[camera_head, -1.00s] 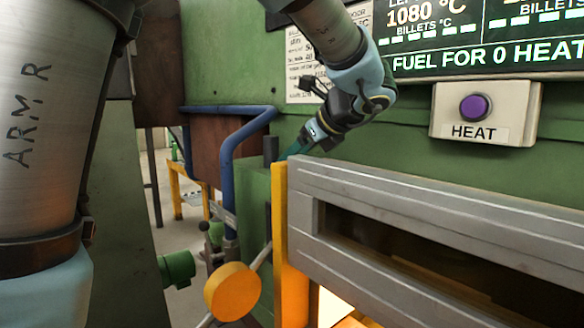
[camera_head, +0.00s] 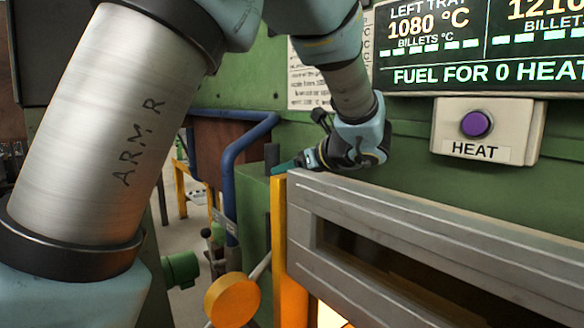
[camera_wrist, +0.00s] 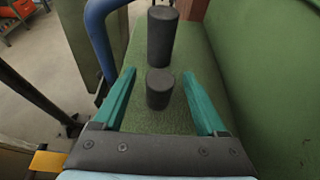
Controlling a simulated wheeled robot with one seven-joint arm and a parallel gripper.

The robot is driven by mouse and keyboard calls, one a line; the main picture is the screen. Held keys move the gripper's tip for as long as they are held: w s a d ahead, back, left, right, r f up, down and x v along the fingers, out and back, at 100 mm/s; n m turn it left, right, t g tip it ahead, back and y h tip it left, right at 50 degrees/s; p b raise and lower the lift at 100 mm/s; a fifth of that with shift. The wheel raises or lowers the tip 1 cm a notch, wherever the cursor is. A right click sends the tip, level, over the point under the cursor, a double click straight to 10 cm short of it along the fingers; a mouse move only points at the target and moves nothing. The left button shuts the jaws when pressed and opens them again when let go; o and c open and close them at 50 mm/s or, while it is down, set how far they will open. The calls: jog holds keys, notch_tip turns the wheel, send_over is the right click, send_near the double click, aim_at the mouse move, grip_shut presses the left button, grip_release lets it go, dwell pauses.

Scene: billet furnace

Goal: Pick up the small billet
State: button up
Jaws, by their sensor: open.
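The small billet (camera_wrist: 159,88) is a short dark grey cylinder standing upright on a green ledge (camera_wrist: 150,118) in the wrist view. My gripper (camera_wrist: 160,82) is open, with a teal finger on each side of the small billet and a gap on both sides. A taller dark billet (camera_wrist: 162,38) stands upright just beyond it. In the head view my gripper (camera_head: 281,168) is low over the green ledge, left of the furnace door. The taller billet (camera_head: 271,156) shows there behind the fingertips. The small billet cannot be made out in the head view.
The grey furnace door frame (camera_head: 420,225) with an orange edge post (camera_head: 279,235) stands right of my gripper. A blue pipe (camera_head: 232,160) bends behind the ledge. A purple HEAT button (camera_head: 476,124) is on the green wall. An orange disc handle (camera_head: 232,301) sits below.

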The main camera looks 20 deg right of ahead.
grip_shut()
dwell(0.6)
